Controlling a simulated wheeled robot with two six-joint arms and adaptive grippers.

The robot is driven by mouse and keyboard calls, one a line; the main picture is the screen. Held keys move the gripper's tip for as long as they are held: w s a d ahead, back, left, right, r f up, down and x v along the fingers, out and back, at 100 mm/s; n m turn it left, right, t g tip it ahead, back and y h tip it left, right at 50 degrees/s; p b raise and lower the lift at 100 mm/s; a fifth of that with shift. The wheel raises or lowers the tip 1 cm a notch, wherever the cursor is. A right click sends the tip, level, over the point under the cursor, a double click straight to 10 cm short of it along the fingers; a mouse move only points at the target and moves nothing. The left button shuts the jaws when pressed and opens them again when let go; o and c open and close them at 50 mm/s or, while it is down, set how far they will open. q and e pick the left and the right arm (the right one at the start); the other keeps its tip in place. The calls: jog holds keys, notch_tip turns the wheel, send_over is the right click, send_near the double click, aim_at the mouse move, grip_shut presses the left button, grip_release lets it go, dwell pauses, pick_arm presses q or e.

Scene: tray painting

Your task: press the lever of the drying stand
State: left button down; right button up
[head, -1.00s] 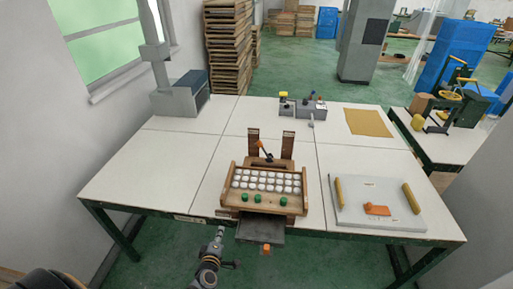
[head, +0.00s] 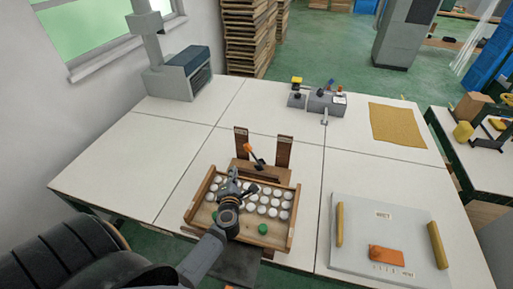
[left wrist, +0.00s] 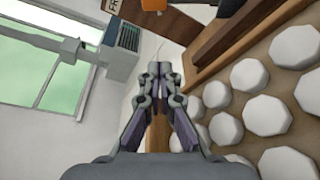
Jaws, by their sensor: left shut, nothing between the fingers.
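The wooden stand (head: 241,141) has two dark upright posts and sits behind the tray. Its lever, with an orange handle (head: 249,148), leans up to the left between the posts. A wooden tray (head: 293,222) with several white round pieces lies in front of it. My left gripper (head: 234,178) is shut and empty above the left part of the tray, a little in front of the lever and apart from it. In the left wrist view the shut fingertips (left wrist: 160,68) are beside the tray's wooden edge, and an orange part (left wrist: 154,4) shows at the top. My right gripper is out of view.
Green pieces (head: 263,229) lie at the tray's front. A grey board (head: 385,220) with yellow rolls and an orange block lies at the right. Grey switch boxes (head: 326,102) and a tan cloth (head: 397,124) are at the back.

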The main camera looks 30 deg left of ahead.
aim_at(253, 154)
pick_arm(q)
jog(key=shift+w+f, duration=0.15)
jog(key=shift+w, duration=0.15)
jog(key=shift+s+r, duration=0.45)
jog(key=shift+s, duration=0.25)
jog(key=shift+w+a, duration=0.1)
jog(key=shift+w, duration=0.05)
jog(key=x, duration=1)
jog(key=d, duration=0.1)
jog(key=d+r+p, duration=0.1)
jog(key=w+d, duration=0.1)
jog(key=shift+r, duration=0.3)
jog(key=shift+s+d+r+p, duration=0.1)
jog(key=shift+d+r+p, duration=0.1)
jog(key=shift+d+p, duration=0.1)
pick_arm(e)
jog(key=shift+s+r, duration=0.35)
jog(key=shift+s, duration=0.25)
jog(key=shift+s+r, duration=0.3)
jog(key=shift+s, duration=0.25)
pick_arm(q)
jog(key=shift+a+f, duration=0.1)
